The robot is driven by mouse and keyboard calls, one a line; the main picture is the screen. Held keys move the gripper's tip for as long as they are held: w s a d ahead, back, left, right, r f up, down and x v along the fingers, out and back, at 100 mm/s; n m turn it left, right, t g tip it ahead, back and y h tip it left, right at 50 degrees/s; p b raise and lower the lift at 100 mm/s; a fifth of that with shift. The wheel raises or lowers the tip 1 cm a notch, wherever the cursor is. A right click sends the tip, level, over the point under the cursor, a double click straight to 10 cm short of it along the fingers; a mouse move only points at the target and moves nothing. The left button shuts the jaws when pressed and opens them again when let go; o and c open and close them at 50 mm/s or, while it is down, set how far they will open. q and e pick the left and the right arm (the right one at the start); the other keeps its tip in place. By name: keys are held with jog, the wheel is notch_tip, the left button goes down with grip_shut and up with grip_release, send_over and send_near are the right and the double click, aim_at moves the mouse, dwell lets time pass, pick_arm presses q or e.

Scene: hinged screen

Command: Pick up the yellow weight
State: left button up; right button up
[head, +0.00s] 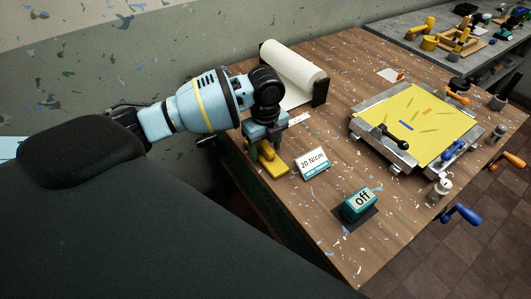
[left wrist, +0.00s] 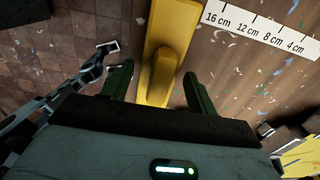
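The yellow weight (head: 274,169) stands on the wooden table close to its left edge, below my left gripper (head: 264,146). In the left wrist view the yellow weight (left wrist: 164,28) has a long flat base and a raised narrower part between the two dark green fingers. The weight's near end is hidden by the gripper body. My right gripper is in neither view.
A "20 N/cm" card (head: 312,163) and a teal "off" block (head: 358,204) stand nearby. A paper roll (head: 293,66) lies behind. A yellow screen (head: 420,118) in a grey frame is at right. A centimetre scale (left wrist: 262,28) lies beside the weight. The table's middle is mostly clear.

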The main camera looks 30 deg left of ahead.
aim_at(263, 146)
pick_arm(q)
jog(key=c, duration=1.1)
jog(key=shift+o, duration=0.2)
jog(key=shift+r, duration=0.15)
jog(key=shift+w+r, duration=0.1)
jog(key=shift+r, duration=0.2)
jog(key=r, duration=0.1)
jog(key=s+r, duration=0.1)
jog(key=r, duration=0.1)
jog(key=shift+a, duration=0.1)
jog(key=s+a+r, duration=0.1)
jog(key=s, duration=1.4)
jog(key=shift+a+p, duration=0.4)
jog(key=shift+p, duration=0.05)
